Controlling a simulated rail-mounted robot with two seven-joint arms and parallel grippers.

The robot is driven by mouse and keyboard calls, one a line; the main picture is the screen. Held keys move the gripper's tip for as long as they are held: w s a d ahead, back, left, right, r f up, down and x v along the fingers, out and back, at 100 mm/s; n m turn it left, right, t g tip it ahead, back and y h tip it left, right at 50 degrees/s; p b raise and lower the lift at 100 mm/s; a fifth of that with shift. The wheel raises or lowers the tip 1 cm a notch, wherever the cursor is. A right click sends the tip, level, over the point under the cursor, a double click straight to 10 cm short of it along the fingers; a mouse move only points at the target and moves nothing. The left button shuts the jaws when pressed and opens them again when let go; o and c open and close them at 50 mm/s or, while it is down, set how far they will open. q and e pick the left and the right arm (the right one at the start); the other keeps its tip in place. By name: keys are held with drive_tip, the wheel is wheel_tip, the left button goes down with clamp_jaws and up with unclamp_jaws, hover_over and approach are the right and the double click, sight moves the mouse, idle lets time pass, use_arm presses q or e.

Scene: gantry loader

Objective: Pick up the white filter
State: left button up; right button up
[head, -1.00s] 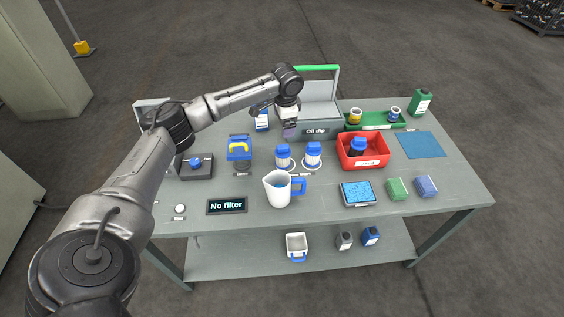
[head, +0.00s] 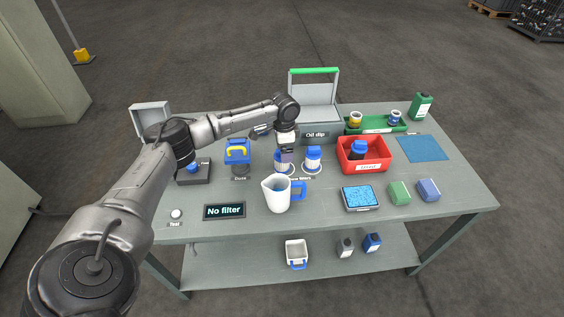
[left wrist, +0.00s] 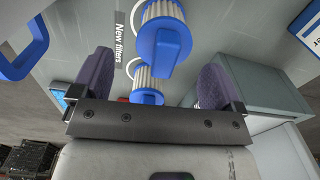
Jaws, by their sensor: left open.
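Two white filters with blue caps stand upright side by side on the workbench, a left one (head: 280,167) and a right one (head: 313,164). My left gripper (head: 286,157) is open and low at the left filter, partly covering it in the head view. In the left wrist view, its purple fingers (left wrist: 154,75) are apart with nothing clearly held between them. One filter (left wrist: 162,45) shows large at the top there, and another (left wrist: 147,86) lies between the fingers in the picture. Contact cannot be told. My right gripper is not in view.
A white jug with a blue handle (head: 276,197) stands just in front of the filters. A red bin (head: 380,165) is to the right, and a grey Oil slip box (head: 325,136) is behind. A display reading No filter (head: 225,211) sits front left.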

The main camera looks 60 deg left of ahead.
use_arm(q)
drive_tip(key=f+b, duration=0.1)
drive_tip(key=f, duration=0.1)
drive_tip(key=f+b, duration=0.1)
drive_tip(key=f, duration=0.1)
drive_tip(key=shift+a+f, duration=0.2)
drive_tip(key=shift+f, duration=0.05)
drive_tip(key=shift+s+f+b, duration=0.1)
drive_tip(key=shift+f+b, duration=0.2)
drive_tip(key=shift+f, duration=0.05)
drive_tip(key=shift+c, duration=0.9)
drive_tip(key=c, duration=0.8)
drive_tip(key=shift+r, duration=0.1)
drive_tip(key=shift+c, duration=0.2)
